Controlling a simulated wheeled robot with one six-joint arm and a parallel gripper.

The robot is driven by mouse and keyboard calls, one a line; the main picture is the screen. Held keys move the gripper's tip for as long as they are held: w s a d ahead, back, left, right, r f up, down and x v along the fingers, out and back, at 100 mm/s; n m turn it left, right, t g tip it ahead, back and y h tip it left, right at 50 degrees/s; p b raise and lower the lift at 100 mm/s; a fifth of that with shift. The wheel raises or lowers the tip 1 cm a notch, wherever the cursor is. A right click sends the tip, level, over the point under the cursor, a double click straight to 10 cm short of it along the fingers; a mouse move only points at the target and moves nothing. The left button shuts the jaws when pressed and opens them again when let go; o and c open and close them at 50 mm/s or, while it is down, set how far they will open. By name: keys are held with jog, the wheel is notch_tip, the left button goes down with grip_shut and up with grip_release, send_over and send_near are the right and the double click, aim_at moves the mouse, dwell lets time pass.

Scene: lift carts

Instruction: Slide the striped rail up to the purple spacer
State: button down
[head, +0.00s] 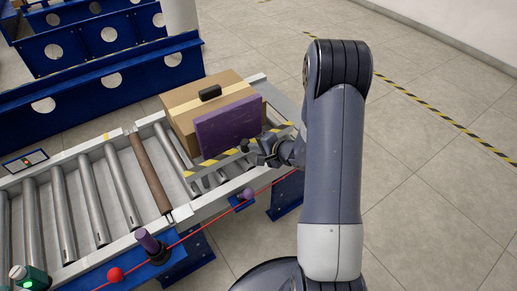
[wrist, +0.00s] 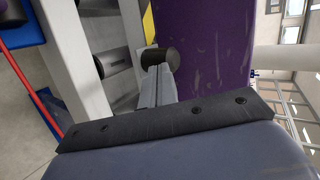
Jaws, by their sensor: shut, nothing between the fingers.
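The striped rail (head: 207,166) is a yellow-and-black bar lying slantwise across the roller conveyor. A black knob (head: 244,145) stands at it and also shows in the wrist view (wrist: 160,57). The purple spacer (head: 227,126) is a flat upright block just behind the rail, against a cardboard box; it fills the upper middle of the wrist view (wrist: 207,45). My gripper (head: 259,151) is shut and empty, close beside the knob on the near side. In the wrist view its fingertips (wrist: 158,72) are right at the knob; I cannot tell whether they touch.
The cardboard box (head: 181,124) with a black block (head: 210,92) on top sits on the rollers. A brown roller (head: 150,172) lies to the left. A red cord (head: 200,228) and purple-capped posts (head: 148,240) line the near side. Blue frames (head: 115,80) stand behind.

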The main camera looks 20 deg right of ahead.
jog(key=w, duration=0.1)
jog(key=w+a+b, duration=0.1)
jog(key=w, duration=0.1)
jog(key=w+b, duration=0.1)
jog(key=shift+w+a+f, duration=0.1)
jog(key=shift+w+a, duration=0.15)
jog(key=shift+w, duration=0.05)
